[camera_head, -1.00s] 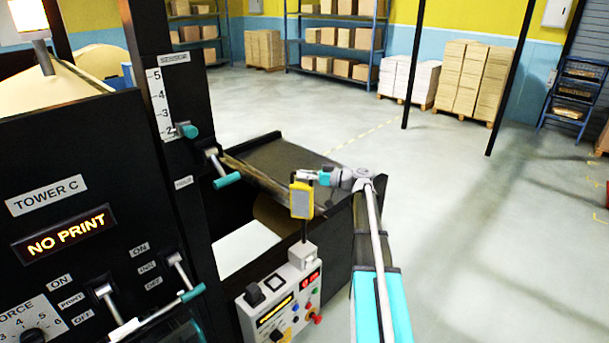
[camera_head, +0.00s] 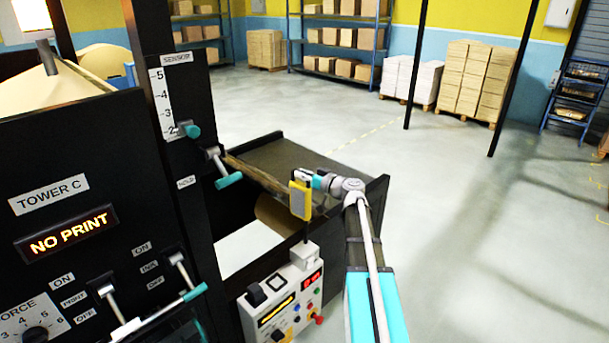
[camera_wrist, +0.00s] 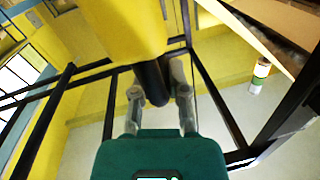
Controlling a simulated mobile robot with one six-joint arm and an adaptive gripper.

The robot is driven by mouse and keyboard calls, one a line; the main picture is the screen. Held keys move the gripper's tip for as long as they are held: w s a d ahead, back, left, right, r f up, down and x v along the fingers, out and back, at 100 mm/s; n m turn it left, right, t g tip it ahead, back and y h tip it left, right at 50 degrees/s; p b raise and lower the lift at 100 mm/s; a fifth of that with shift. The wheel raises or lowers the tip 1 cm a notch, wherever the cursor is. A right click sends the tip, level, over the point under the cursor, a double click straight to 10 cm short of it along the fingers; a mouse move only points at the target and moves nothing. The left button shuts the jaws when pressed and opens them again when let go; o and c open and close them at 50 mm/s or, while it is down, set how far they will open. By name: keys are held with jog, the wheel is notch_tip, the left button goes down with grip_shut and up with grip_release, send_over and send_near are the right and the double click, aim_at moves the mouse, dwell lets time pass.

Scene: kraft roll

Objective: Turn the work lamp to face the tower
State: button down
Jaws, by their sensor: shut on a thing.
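The yellow work lamp (camera_head: 299,201) stands on a thin post above the control box at the front of the machine. Its yellow side is toward the head camera, with a grey part at its top. My gripper (camera_head: 311,181) is at the lamp's upper right. In the wrist view the lamp's yellow body (camera_wrist: 122,28) fills the top, and my gripper's fingers (camera_wrist: 155,92) are shut on its dark handle. The lamp's lit face cannot be made out. The tower (camera_head: 100,258), a black panel marked TOWER C with a NO PRINT display, is at the left.
The control box (camera_head: 283,305) with buttons and red digits sits below the lamp. A dark side plate (camera_head: 372,200) stands right of it. Levers with teal handles (camera_head: 230,180) stick out from the tower. Open floor (camera_head: 480,240) lies to the right.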

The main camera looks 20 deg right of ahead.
jog(key=shift+w+a+m+t+h, duration=0.15)
jog(key=shift+m+t+h, duration=0.55)
jog(key=shift+h, duration=0.4)
jog(key=c, duration=0.6)
grip_release()
jog(key=shift+w, duration=0.1)
jog(key=shift+c, duration=0.2)
jog(key=v, duration=1.2)
jog(key=shift+a, duration=0.1)
